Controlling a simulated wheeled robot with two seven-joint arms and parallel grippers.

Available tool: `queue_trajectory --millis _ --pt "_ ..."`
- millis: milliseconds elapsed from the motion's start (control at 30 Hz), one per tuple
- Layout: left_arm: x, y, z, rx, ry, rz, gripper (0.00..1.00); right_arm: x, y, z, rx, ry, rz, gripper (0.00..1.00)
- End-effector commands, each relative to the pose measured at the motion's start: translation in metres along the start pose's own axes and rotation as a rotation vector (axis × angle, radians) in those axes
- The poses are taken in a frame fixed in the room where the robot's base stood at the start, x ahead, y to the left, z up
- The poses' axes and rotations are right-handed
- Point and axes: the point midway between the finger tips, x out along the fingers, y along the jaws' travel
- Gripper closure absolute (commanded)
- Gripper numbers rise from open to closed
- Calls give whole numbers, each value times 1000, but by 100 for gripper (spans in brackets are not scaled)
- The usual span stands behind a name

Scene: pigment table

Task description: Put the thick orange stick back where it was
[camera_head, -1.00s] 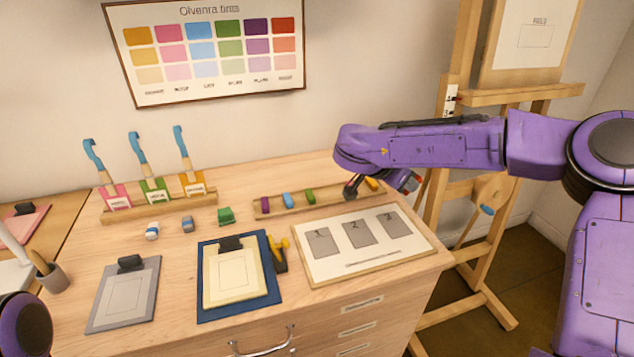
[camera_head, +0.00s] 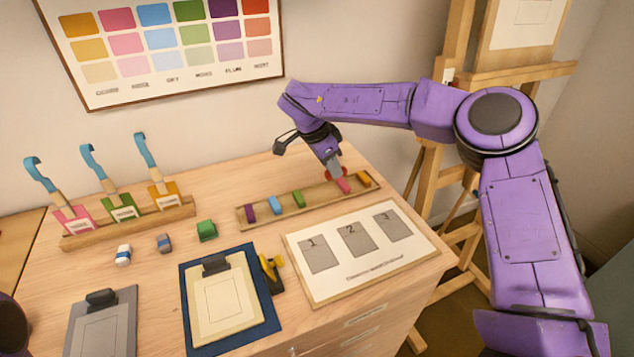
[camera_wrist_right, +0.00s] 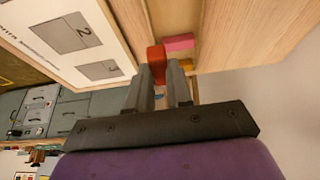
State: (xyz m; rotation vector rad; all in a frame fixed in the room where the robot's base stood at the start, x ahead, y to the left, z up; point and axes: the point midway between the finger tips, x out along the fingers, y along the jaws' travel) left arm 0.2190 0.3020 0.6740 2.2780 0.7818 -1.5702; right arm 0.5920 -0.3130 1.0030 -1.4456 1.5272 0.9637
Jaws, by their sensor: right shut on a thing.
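My right gripper (camera_head: 336,176) points down at the right part of the long wooden tray (camera_head: 322,197). In the wrist view the right gripper (camera_wrist_right: 160,72) is shut on a thick red-orange stick (camera_wrist_right: 156,57), held between its fingertips. Only slivers of red show by the fingers in the head view. A pink stick (camera_head: 343,186) lies in the tray right by the fingertips; it also shows in the wrist view (camera_wrist_right: 180,43). A yellow-orange stick (camera_head: 363,179) lies at the tray's right end. I cannot tell whether the held stick touches the tray. My left gripper is out of view.
Purple (camera_head: 249,213), blue (camera_head: 275,205) and green (camera_head: 299,199) sticks lie further left in the tray. A numbered board (camera_head: 375,272) lies in front of it. A brush rack (camera_head: 130,222) and small blocks stand left. An easel (camera_head: 440,150) stands right, beyond the table.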

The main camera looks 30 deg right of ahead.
Motion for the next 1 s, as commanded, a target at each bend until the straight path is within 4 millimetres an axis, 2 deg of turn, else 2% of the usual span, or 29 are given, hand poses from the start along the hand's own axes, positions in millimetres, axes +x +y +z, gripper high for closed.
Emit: queue_trajectory --millis 133,400,567,767,800,833,867,1000 --pt "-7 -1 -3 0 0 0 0 20 -16 23 -1 1 4 100" --pt "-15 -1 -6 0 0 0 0 42 -30 45 1 1 6 100" --pt "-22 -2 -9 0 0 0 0 63 -30 52 2 1 3 100" --pt "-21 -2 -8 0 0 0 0 67 -30 53 3 2 2 100" --pt "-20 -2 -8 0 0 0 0 67 -30 53 3 2 3 67" --pt "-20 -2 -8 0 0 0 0 67 -30 53 2 2 3 57" --pt "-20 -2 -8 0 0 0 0 67 -30 53 2 2 3 54" --pt "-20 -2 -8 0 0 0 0 66 -30 53 2 2 2 54"
